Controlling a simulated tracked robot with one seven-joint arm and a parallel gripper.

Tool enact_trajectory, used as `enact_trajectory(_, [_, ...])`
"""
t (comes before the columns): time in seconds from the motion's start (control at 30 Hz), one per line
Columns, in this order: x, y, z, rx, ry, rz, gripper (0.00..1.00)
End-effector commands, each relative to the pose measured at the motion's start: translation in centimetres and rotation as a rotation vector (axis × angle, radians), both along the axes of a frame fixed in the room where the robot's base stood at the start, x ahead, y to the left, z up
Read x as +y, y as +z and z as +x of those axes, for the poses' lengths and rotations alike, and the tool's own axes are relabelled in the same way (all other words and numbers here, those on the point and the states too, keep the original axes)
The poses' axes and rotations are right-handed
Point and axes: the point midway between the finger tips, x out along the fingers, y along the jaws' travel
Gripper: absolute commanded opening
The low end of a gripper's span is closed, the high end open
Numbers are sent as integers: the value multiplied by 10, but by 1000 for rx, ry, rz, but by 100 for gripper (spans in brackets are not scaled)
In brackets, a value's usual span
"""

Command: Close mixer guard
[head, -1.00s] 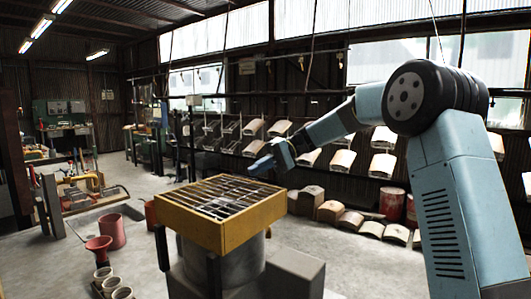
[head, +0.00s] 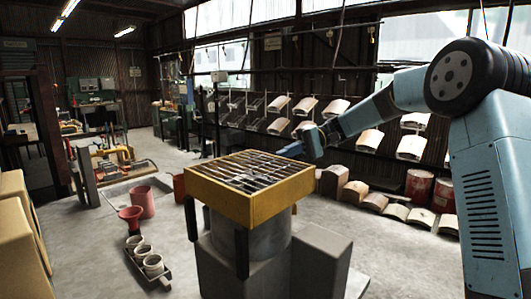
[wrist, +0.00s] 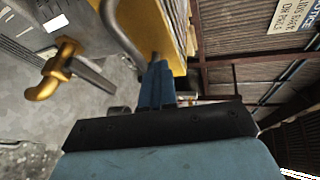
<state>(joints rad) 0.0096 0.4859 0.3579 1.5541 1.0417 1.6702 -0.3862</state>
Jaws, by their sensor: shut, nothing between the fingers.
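The mixer's yellow guard frame (head: 262,208), with a dark bar grid (head: 250,170) across its top, lies level over the grey mixer drum (head: 262,240) in the head view. My gripper (head: 291,150) is at the guard's far right edge, slightly above the grid; I cannot tell whether it touches. In the wrist view the blue fingers of my gripper (wrist: 157,72) are together and empty. A yellow surface (wrist: 168,42), probably the guard frame, and a curved grey bar (wrist: 122,32) are just beyond the fingertips.
Tan boxes (head: 18,225) stand at the left edge. A red funnel (head: 131,215), a red bucket (head: 142,202) and a tray of pots (head: 150,268) are on the floor left of the mixer. Curved tiles (head: 375,202) line the floor at right. Floor between is open.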

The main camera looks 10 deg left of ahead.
Motion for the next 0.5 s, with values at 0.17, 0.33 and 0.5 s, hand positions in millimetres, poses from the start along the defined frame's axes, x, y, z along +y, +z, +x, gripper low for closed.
enact_trajectory(0.17, [-5,11,5,1,-6,-9,0])
enact_trajectory(0.33, [-7,39,12,-1,-6,0,0])
enact_trajectory(0.5, [-34,50,31,-3,-5,2,0])
